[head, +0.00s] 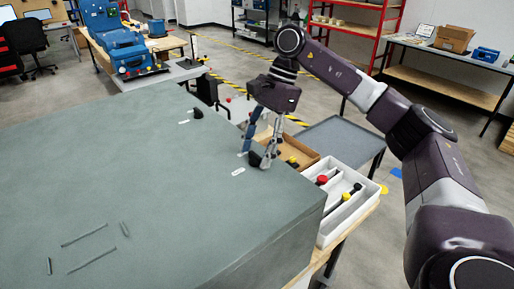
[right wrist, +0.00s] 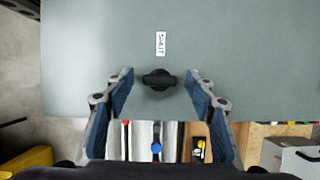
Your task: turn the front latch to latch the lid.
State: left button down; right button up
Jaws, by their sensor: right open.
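The analyser's large grey-green lid (head: 130,150) fills the left of the head view and lies flat. A black latch (right wrist: 159,80) with a knob sits near its edge in the right wrist view, its bar running left to right. A white label reading SHUT (right wrist: 160,43) is above it. In the head view this latch (head: 255,160) is partly hidden by my right gripper (head: 257,155). The gripper is open, its fingers on either side of the latch with gaps in the wrist view. A second black latch (head: 197,113) with a label is farther along the lid. My left gripper is not in view.
A white tray (head: 327,238) with red-, yellow- and black-ended tools and a brown box (head: 312,156) stand beside the analyser. A grey cart (head: 345,133) is behind them. The lid's top is clear apart from thin raised strips (head: 85,237).

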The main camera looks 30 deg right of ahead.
jog(key=c, duration=1.2)
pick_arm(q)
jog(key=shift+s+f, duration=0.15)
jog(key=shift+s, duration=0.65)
pick_arm(e)
jog(key=shift+o, duration=0.2)
